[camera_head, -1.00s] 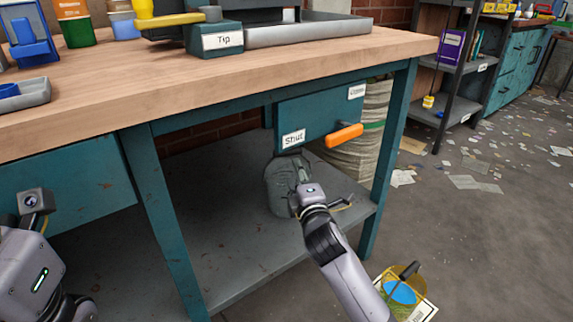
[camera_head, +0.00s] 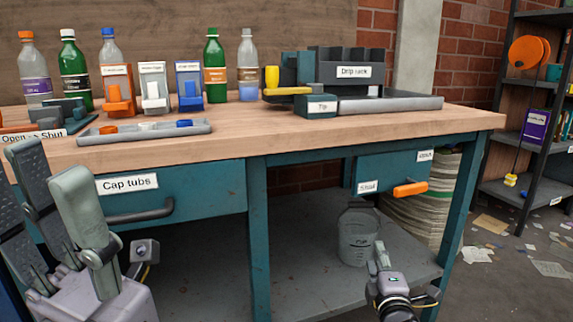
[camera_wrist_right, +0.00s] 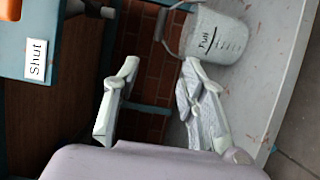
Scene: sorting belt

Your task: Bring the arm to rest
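My right gripper (camera_head: 378,260) is in front of the bench's lower shelf, low at the right in the head view. In the right wrist view its two fingers (camera_wrist_right: 158,95) stand apart with nothing between them. A grey bucket (camera_head: 358,238) stands upright on the shelf just behind it. The bucket also shows in the wrist view (camera_wrist_right: 213,38), marked "Full", beyond the fingertips. My left gripper (camera_head: 55,180) is large at the left edge, fingers up and spread, in front of the "Cap tubs" drawer (camera_head: 190,190). No object shows in it.
The wooden bench top (camera_head: 300,135) holds several bottles, cap dispensers, a shallow grey tray (camera_head: 150,135) and a drip rack (camera_head: 352,72). A teal drawer (camera_head: 400,172) with an orange handle (camera_head: 410,189) is above the bucket. A dark shelf unit (camera_head: 530,125) stands at the right.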

